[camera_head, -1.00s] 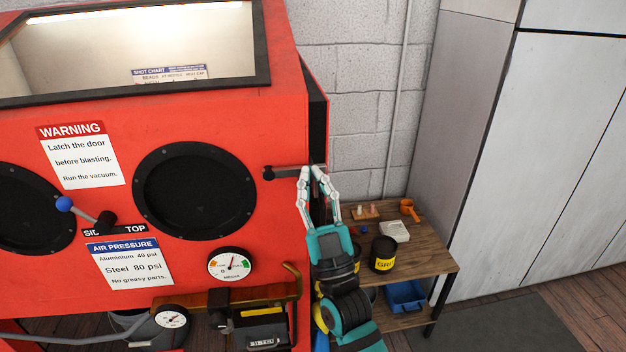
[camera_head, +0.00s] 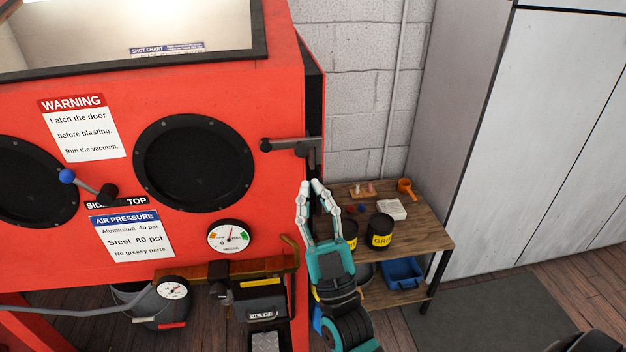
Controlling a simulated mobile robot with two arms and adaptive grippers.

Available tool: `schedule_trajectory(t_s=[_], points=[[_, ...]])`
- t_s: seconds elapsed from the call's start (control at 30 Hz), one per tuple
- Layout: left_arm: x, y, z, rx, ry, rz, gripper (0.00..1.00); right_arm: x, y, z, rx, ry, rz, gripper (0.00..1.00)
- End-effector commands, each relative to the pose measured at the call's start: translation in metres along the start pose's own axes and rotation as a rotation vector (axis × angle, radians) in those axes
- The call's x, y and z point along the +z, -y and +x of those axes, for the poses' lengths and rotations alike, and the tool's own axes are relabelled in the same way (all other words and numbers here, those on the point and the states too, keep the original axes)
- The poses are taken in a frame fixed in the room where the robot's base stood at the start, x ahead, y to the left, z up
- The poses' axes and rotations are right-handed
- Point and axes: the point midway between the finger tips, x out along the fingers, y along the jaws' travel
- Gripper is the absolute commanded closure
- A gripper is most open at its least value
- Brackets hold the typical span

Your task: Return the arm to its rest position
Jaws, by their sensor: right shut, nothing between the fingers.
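My right gripper (camera_head: 312,184) is at the right front corner of the red blasting cabinet (camera_head: 270,110). Its fingertips are together with nothing between them, pointing up. It is below the door latch handle (camera_head: 290,145) on the cabinet's right edge, and a gap shows between them. The teal arm comes up from the bottom of the view. My left gripper is not in view.
A wooden side table (camera_head: 425,235) at right holds black cans (camera_head: 380,231), a white box (camera_head: 391,209) and an orange scoop (camera_head: 406,188). A blue bin (camera_head: 402,272) sits on its lower shelf. A grey cabinet (camera_head: 530,130) stands at right.

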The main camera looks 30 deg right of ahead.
Motion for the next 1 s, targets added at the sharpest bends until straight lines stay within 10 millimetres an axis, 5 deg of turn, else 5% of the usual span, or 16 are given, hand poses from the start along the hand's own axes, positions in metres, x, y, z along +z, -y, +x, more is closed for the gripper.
schedule_trajectory(t_s=[0.53, 0.67, 0.83, 1.0], points=[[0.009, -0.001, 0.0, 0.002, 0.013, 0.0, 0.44, 0.0, 0.001, -0.001, -0.002, 0.003, 0.0, 1.0], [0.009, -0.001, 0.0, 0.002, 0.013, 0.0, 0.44, 0.014, 0.009, -0.006, -0.056, 0.085, 0.018, 1.0], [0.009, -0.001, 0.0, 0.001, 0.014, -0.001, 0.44, 0.067, 0.039, -0.043, -0.247, 0.435, 0.077, 1.0], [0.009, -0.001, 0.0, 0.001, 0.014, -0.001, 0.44, 0.116, 0.061, -0.13, -0.436, 0.917, 0.131, 1.0]])
